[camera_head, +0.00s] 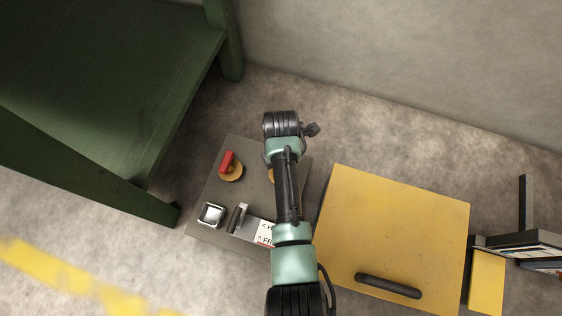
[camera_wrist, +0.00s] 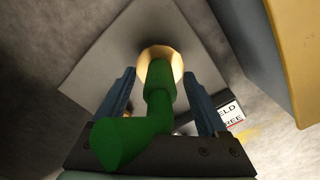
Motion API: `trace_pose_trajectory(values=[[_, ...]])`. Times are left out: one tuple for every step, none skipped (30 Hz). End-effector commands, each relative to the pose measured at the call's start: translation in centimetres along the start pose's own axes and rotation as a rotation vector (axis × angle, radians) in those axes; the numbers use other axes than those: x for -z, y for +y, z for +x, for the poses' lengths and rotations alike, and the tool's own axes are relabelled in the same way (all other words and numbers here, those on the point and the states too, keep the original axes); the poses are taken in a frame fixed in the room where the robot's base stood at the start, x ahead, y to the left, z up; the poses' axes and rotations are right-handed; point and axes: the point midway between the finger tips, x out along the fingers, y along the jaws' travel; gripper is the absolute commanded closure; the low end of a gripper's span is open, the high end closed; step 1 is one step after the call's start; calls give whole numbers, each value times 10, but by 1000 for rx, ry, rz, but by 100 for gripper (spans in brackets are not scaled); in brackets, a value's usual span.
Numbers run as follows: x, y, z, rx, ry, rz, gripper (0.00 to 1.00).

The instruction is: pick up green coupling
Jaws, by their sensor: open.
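The green coupling (camera_wrist: 160,95) shows in the wrist view as a bent green piece. Its far end meets a round, pale yellow flanged base (camera_wrist: 176,58), and its near end bends toward the camera at lower left. My gripper (camera_wrist: 158,78) is open, with one blue-grey finger on each side of the coupling. Gaps show beside the fingers, and I see no clear contact. In the head view my arm hides the coupling, and only a sliver of a yellow base (camera_head: 270,175) shows beside the arm.
A grey plate (camera_head: 207,205) on the floor carries a red-topped piece on a yellow base (camera_head: 231,172), a square metal-rimmed piece (camera_head: 211,214) and a lettered label (camera_head: 265,232). A yellow box with a black handle (camera_head: 395,225) stands right of my arm. A dark green table (camera_head: 110,85) stands left.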

Motion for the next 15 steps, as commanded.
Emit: trace_pose_trajectory(values=[[0,0,9,-1,0,1,24],[0,0,10,-1,0,1,24],[0,0,10,-1,0,1,24],[0,0,10,-1,0,1,24],[0,0,10,-1,0,1,24],[0,0,9,-1,0,1,24],[0,0,9,-1,0,1,24],[0,0,9,-1,0,1,24],[0,0,9,-1,0,1,24],[0,0,9,-1,0,1,26],[0,0,9,-1,0,1,31],[0,0,9,0,0,1,38],[0,0,9,0,0,1,44],[0,0,9,0,0,1,49],[0,0,9,0,0,1,56]])
